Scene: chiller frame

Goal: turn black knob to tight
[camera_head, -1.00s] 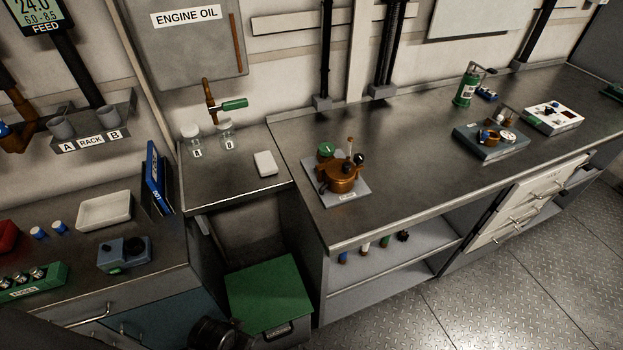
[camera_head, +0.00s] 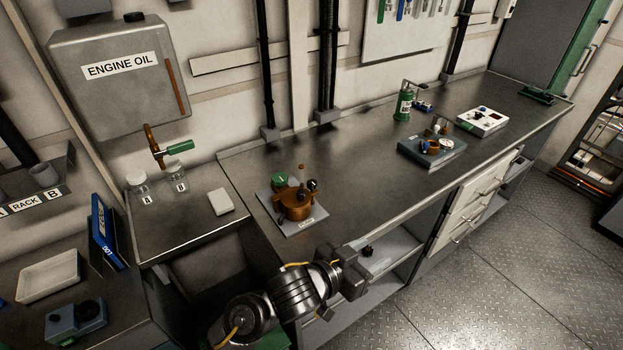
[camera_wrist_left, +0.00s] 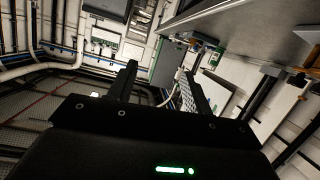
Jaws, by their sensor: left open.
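A copper-coloured pot-like device (camera_head: 296,204) stands on a light plate on the long bench. It has a black knob (camera_head: 313,185) on its right side, a green round cap (camera_head: 279,180) on its left and an upright pin at the back. My left gripper (camera_head: 352,272) is in front of the bench edge, below and right of the device and apart from it. In the left wrist view, its two fingers (camera_wrist_left: 160,88) stand apart with nothing between them. The knob cannot be made out there. My right gripper is not in view.
A blue-grey unit with round parts (camera_head: 432,150), a white box (camera_head: 482,121) and a green bottle (camera_head: 403,104) stand farther right on the bench. Jars A and B (camera_head: 158,188) and a white block (camera_head: 221,201) are left. The bench between is clear. An open shelf lies below.

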